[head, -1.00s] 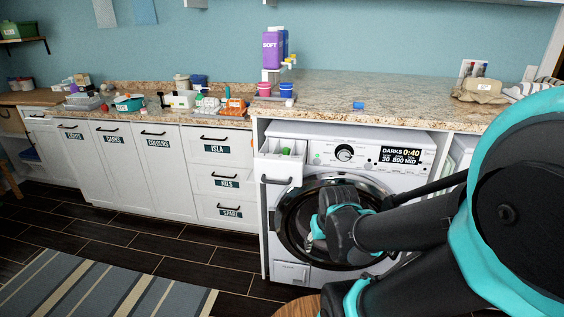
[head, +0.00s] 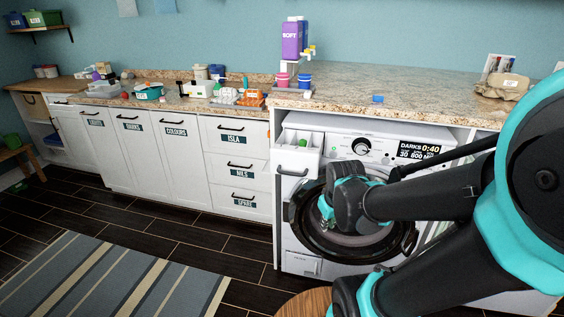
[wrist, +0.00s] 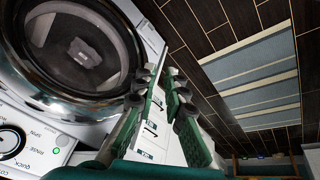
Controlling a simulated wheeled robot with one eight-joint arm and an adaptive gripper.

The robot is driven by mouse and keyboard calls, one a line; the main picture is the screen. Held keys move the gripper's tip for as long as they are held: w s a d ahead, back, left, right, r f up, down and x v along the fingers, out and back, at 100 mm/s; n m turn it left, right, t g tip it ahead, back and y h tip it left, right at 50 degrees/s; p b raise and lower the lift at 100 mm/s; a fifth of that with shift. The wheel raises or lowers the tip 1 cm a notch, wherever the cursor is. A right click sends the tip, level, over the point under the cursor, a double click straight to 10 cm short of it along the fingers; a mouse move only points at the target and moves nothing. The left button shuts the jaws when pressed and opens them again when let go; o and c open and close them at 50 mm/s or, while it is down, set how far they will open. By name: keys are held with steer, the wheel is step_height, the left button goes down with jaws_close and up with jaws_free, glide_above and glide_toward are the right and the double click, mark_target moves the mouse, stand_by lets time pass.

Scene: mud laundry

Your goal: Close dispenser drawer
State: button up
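The dispenser drawer (head: 298,156) is a white drawer at the upper left of the white washing machine (head: 400,136). It is pulled out, its open top showing compartments and a green item, with a dark bar handle (head: 292,172) on its front. My gripper (head: 322,212) is in front of the washer's round door, below and right of the drawer, apart from it. In the wrist view the two fingers (wrist: 160,82) are apart with nothing between them. The drawer is not seen in the wrist view; the washer's door and dial are at its left.
A granite counter (head: 420,92) runs above the washer, with a purple bottle (head: 294,40) and pink and blue cups. White labelled drawers (head: 240,170) stand to the left. A striped rug (head: 110,280) lies on the dark floor. A round wooden top (head: 305,303) stands low in front.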

steer(key=w+a+r+n, duration=0.2)
steer(key=w+r+n, duration=0.1)
steer(key=n, duration=0.1)
steer(key=w+a+r+n, duration=0.2)
steer(key=w+r+n, duration=0.1)
steer(key=n, duration=0.2)
steer(key=w+a+r+n, duration=0.3)
steer(key=n, duration=0.2)
steer(key=shift+w+a+r+h, duration=0.1)
steer(key=shift+w+r+h, duration=0.1)
steer(key=shift+w+h, duration=0.1)
jaws_close()
steer(key=w+a+r+n, duration=0.6)
steer(key=a+r+n, duration=0.35)
steer(key=n, duration=0.45)
glide_toward(278, 166)
steer(key=shift+h, duration=0.4)
steer(key=f, duration=0.5)
steer(key=shift+w+a+f, duration=0.15)
steer(key=shift+w+f, duration=0.1)
steer(key=shift+w, duration=0.6)
steer(key=shift+d, duration=0.2)
